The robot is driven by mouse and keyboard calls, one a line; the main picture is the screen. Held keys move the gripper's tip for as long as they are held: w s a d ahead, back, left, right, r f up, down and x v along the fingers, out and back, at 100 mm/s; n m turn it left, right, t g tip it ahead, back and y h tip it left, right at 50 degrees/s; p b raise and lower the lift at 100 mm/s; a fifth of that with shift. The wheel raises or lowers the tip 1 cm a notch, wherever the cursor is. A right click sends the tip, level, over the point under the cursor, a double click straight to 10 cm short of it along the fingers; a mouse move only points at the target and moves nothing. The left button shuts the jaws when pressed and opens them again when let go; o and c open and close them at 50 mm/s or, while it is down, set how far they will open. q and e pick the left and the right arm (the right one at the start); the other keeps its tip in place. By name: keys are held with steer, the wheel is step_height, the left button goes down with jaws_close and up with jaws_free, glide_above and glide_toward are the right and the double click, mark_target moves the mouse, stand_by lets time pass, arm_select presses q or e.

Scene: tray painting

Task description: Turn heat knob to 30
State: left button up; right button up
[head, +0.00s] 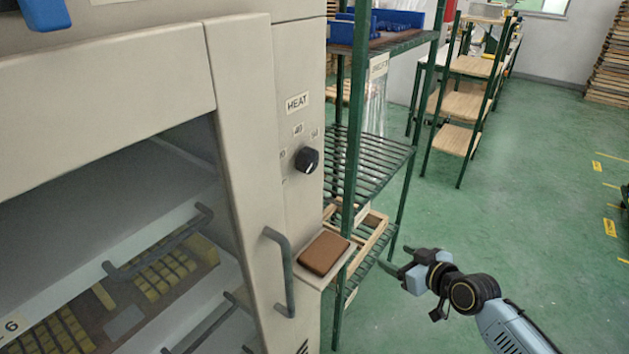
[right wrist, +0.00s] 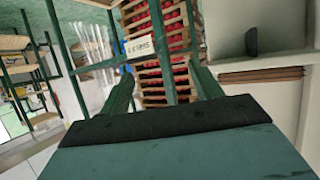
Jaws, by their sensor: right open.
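The black heat knob (head: 307,160) is on the beige oven's narrow front panel, below the HEAT label (head: 297,103). The number 40 shows above it; smaller marks to its left and right are hard to read. A light mark shows on the knob, but I cannot tell exactly which number it points to. My right gripper (head: 393,258) is open and empty, low and to the right of the knob, well apart from it. Its fingers also show in the right wrist view (right wrist: 163,88), with nothing between them. My left gripper is out of view.
The oven door's grey handle (head: 284,272) stands out left of a small ledge holding a brown block (head: 323,253). A green shelf rack (head: 352,190) stands close right of the panel. Open green floor (head: 520,215) lies to the right.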

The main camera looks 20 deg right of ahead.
steer(key=a+r+n+t+y+b, duration=0.1)
steer(key=a+r+n+t+y, duration=0.25)
steer(key=r, duration=1.15)
steer(key=n+g+y+b, duration=0.1)
steer(key=n+g+y, duration=0.1)
steer(key=n+y, duration=0.2)
glide_toward(313, 163)
steer(key=p+x, duration=0.1)
steer(key=x, duration=0.7)
steer(key=shift+w+a+r, duration=0.1)
steer(key=shift+w, duration=0.05)
steer(key=shift+w+a, duration=0.3)
steer(key=shift+w, duration=0.1)
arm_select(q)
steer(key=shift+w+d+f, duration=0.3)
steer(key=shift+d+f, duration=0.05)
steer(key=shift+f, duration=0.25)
arm_select(e)
steer(key=shift+w+a, duration=0.1)
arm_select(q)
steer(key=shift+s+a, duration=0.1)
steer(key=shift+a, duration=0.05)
arm_select(e)
steer(key=shift+c, duration=0.4)
steer(key=c, duration=0.9)
arm_select(q)
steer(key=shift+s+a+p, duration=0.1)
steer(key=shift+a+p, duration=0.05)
steer(key=shift+p, duration=0.15)
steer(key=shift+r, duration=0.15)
